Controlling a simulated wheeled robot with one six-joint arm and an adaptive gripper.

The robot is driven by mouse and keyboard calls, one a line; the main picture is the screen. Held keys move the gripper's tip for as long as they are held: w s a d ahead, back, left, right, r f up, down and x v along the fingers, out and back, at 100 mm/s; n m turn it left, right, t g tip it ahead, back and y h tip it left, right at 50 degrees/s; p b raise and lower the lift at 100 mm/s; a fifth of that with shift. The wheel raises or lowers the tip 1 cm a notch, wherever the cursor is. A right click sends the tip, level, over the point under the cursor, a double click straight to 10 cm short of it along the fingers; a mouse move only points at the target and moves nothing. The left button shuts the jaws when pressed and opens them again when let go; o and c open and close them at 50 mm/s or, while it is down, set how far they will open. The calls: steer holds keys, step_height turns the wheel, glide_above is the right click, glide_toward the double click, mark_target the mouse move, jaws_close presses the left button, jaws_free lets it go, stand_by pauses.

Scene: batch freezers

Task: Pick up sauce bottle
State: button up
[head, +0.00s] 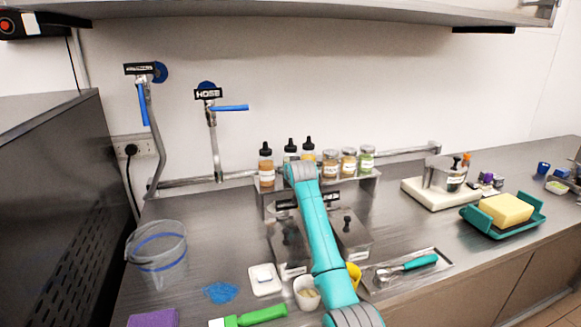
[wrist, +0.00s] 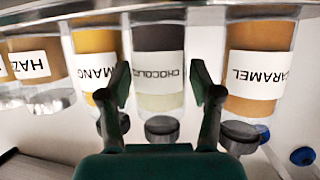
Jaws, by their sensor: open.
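Sauce bottles with dark caps stand in a row on the shelf along the back wall. The caramel bottle (head: 266,168) is leftmost in the head view; the other two are partly hidden by my arm. In the wrist view the bottles appear upside down: caramel (wrist: 260,70) at right, chocolate (wrist: 158,62) in the middle, mango (wrist: 96,68) at left. My gripper (wrist: 161,78) is open, its fingers framing the chocolate bottle in the picture. I cannot tell how far the bottle is from the fingers. In the head view my arm hides the fingers.
Several jars (head: 348,163) stand right of the bottles on the metal shelf (head: 373,181). Lidded steel containers (head: 349,237) sit below it. A clear bucket (head: 158,252) is at left, a teal tray (head: 480,222) with a yellow block at right. An upper shelf (head: 300,9) overhangs.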

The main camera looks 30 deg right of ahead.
mark_target(291, 142)
steer(key=c, duration=0.8)
steer(key=shift+r, duration=0.1)
step_height(291, 142, up, 10)
stand_by(0.3)
